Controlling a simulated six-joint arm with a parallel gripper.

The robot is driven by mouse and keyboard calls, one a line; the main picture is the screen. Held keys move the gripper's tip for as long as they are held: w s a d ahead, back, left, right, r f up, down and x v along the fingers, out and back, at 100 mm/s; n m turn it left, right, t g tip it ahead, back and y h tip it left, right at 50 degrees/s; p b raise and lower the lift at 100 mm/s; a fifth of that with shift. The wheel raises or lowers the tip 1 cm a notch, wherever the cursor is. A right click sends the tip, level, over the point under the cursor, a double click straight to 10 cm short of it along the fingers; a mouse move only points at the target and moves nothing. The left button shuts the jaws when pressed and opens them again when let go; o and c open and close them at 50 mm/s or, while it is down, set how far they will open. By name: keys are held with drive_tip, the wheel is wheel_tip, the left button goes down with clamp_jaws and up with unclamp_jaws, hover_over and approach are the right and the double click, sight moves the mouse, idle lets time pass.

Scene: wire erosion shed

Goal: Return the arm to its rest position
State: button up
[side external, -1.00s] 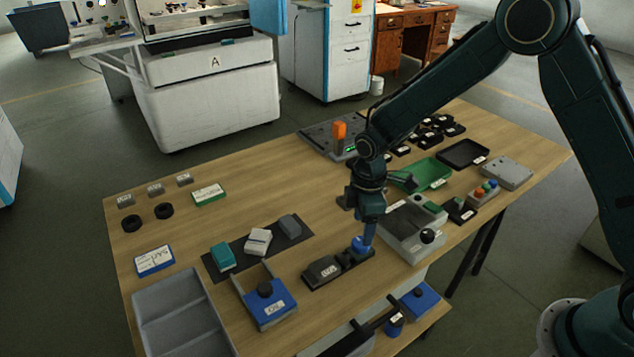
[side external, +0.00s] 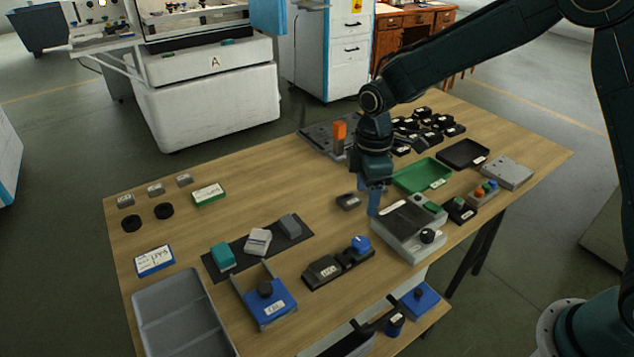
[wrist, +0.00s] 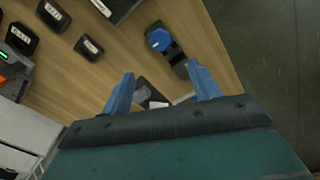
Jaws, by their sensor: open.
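My gripper (side external: 374,200) hangs above the workbench (side external: 300,165), pointing down, near the left edge of a grey device with a black knob (side external: 410,230). In the wrist view its two blue fingers (wrist: 160,90) stand apart with nothing held between them. My arm reaches in from the right side of the side view. A black holder with a blue round knob (side external: 360,246) stands in front of the gripper, apart from it. The blue knob also shows in the wrist view (wrist: 159,40).
A small dark block (side external: 348,202) lies just left of my gripper. A green tray (side external: 422,176) and a black tray (side external: 463,154) lie behind it to the right. An orange-topped post (side external: 339,132) stands behind. A grey compartment tray (side external: 180,315) is at the front left. Bare wood lies left of the gripper.

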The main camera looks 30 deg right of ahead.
drive_tip(key=s+d+r+m+t, duration=0.1)
drive_tip(key=s+d+r+m, duration=0.2)
drive_tip(key=s+r, duration=0.35)
drive_tip(key=s+d+r+m+t, duration=0.25)
drive_tip(key=s+r, duration=0.25)
drive_tip(key=r, duration=0.3)
drive_tip(key=s+d+r+m+t, duration=0.1)
drive_tip(key=s+r+m, duration=0.1)
drive_tip(key=s, duration=0.5)
drive_tip(key=s+d+r+m+t, duration=0.1)
drive_tip(key=s+d+m, duration=0.1)
drive_tip(key=s+m, duration=0.3)
drive_tip(key=shift+s+d+r, duration=0.15)
drive_tip(key=shift+s+r, duration=0.25)
drive_tip(key=shift+s, duration=1.2)
